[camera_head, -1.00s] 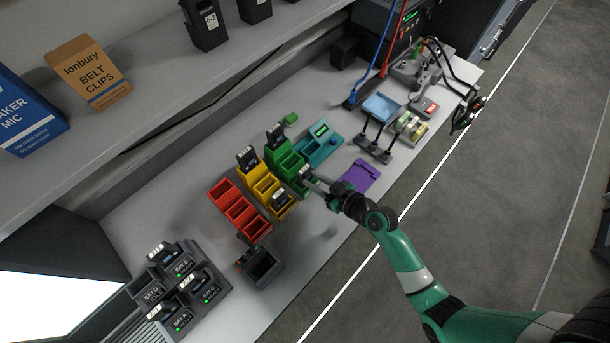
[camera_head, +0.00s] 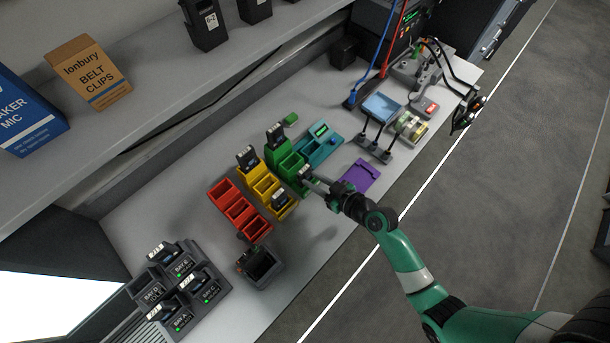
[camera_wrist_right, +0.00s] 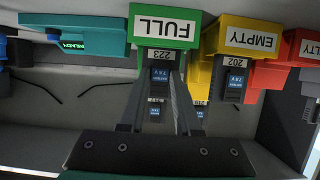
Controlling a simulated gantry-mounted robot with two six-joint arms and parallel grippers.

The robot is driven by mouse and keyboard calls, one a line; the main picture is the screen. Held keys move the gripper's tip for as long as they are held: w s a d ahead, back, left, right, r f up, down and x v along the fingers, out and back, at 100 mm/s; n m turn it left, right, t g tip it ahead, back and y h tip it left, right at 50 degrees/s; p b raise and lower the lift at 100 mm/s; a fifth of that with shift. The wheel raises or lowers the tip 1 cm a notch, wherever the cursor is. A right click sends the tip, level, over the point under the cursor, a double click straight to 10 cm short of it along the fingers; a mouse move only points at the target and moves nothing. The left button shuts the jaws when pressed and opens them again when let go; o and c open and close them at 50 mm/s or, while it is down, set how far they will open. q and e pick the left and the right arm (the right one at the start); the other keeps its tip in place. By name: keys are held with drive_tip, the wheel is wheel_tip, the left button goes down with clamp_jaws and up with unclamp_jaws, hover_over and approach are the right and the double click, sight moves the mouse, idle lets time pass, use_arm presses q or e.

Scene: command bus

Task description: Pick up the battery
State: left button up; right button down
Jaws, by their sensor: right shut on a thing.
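The battery (camera_wrist_right: 160,78) is dark with a blue label and a white end tag reading 223. It sits at the front of the green FULL bin (camera_wrist_right: 164,27), between the fingers of my right gripper (camera_wrist_right: 158,88). The gripper is shut on it. In the head view my right gripper (camera_head: 312,181) reaches in from the right to the near end of the green bin (camera_head: 289,160). The battery's light tag (camera_head: 304,171) shows there at the fingertips. Whether the battery is clear of the bin floor I cannot tell. My left gripper is not in view.
Yellow bins (camera_head: 264,187) marked EMPTY and red bins (camera_head: 238,210) stand left of the green one, with other batteries in the yellow. A teal tester (camera_head: 320,146) and a purple tray (camera_head: 361,176) lie to the right. A black box (camera_head: 262,266) and charger bays (camera_head: 181,287) are nearer.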

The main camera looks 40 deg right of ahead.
sight(306, 171)
drive_tip(key=shift+r, duration=0.15)
drive_tip(key=shift+r, duration=0.3)
wheel_tip(306, 171, up, 2)
drive_tip(key=shift+r+p, duration=0.2)
drive_tip(key=shift+p, duration=0.45)
drive_tip(key=s+a+r+p, duration=0.2)
drive_tip(key=s+a+r, duration=0.2)
drive_tip(key=s+r, duration=0.5)
drive_tip(key=f+v, duration=0.1)
drive_tip(key=v, duration=0.3)
drive_tip(key=shift+s+p, duration=0.35)
drive_tip(key=shift+s, duration=0.05)
drive_tip(key=shift+r, duration=0.1)
